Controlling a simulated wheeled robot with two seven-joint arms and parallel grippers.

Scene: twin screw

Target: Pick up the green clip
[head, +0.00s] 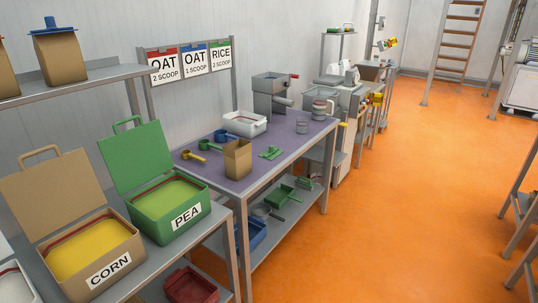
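A small green item (270,153) lies on the purple top of the work table (290,141), to the right of an open brown paper bag (238,158). It is too small to tell whether it is the clip or a scoop. More small green and yellow items (341,29) lie on a high shelf at the back, also too small to identify. Neither of my grippers is in view.
A yellow scoop (203,147), blue scoop (226,136), white tub (245,123) and grey machine (272,92) stand on the table. Open CORN (98,262) and PEA (180,204) bins stand on a nearer shelf. The orange floor (410,190) right of the table is clear.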

